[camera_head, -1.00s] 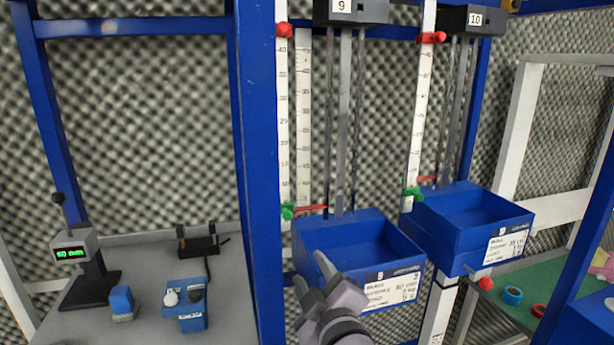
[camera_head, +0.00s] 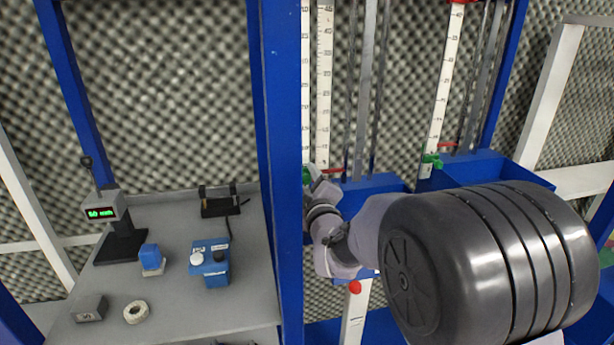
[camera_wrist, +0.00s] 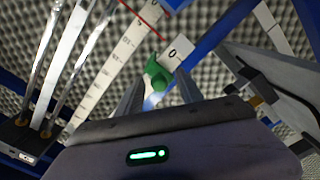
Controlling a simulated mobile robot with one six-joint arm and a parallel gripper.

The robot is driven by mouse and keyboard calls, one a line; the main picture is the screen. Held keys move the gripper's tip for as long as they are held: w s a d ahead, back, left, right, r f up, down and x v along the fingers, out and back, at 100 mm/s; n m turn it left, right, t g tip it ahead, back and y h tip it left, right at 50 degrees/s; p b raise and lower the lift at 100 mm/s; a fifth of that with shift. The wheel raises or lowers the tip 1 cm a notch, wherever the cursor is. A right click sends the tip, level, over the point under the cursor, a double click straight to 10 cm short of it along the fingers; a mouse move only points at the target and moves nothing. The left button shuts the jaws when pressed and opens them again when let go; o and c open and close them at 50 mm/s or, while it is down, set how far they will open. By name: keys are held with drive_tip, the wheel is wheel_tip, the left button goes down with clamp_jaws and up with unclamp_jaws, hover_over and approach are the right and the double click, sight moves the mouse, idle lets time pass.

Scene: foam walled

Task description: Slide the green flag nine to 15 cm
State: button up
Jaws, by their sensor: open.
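The green flag nine (camera_head: 307,175) is low on a white numbered scale strip (camera_head: 306,80), beside the blue upright, partly hidden by my gripper. In the wrist view the green flag (camera_wrist: 157,74) lies just ahead of my fingertips, near a "0" mark on a white strip (camera_wrist: 176,53). My gripper (camera_head: 311,182) is at the flag in the head view, its fingertips partly hidden. In the wrist view my gripper (camera_wrist: 158,90) is open, one finger on each side of the flag's lower part. I cannot tell if either finger touches it.
A blue upright (camera_head: 280,180) stands close to the left of my gripper. A red pointer (camera_head: 333,171) is just right of it, above blue bin nine (camera_head: 372,187). Another green flag (camera_head: 430,161) is farther right. A grey bench (camera_head: 175,290) with small devices is at left.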

drive_tip(key=shift+w, duration=0.25)
clamp_jaws()
idle(1.4)
